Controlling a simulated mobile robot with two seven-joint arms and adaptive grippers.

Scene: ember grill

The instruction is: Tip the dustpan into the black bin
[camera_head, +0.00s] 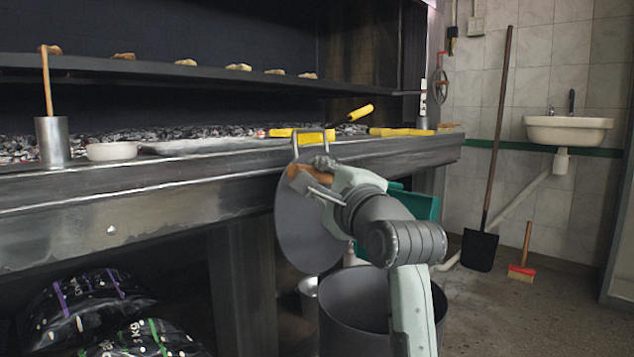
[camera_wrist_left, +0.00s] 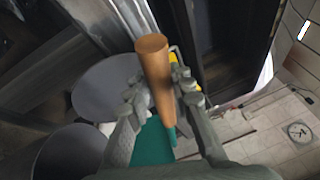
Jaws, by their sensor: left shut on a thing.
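The dustpan is teal with a wooden handle. In the head view the teal pan (camera_head: 418,204) shows partly behind my left arm, above the right side of the bin. My left gripper (camera_head: 318,180) is shut on the wooden handle (camera_head: 306,179). In the left wrist view the handle (camera_wrist_left: 154,70) stands between the fingers and the teal pan (camera_wrist_left: 150,145) lies beyond them. The dark bin (camera_head: 345,297) stands open on the floor below, partly hidden by my arm. A round grey disc (camera_head: 303,228), apparently its lid, stands upright behind it. The pan's contents are hidden.
The grill counter (camera_head: 150,190) runs close behind the disc and my gripper. Yellow-handled tools (camera_head: 300,136) lie on it. Charcoal bags (camera_head: 85,305) lie underneath. A shovel (camera_head: 480,250) and a red brush (camera_head: 522,272) stand right. Floor right of the bin is clear.

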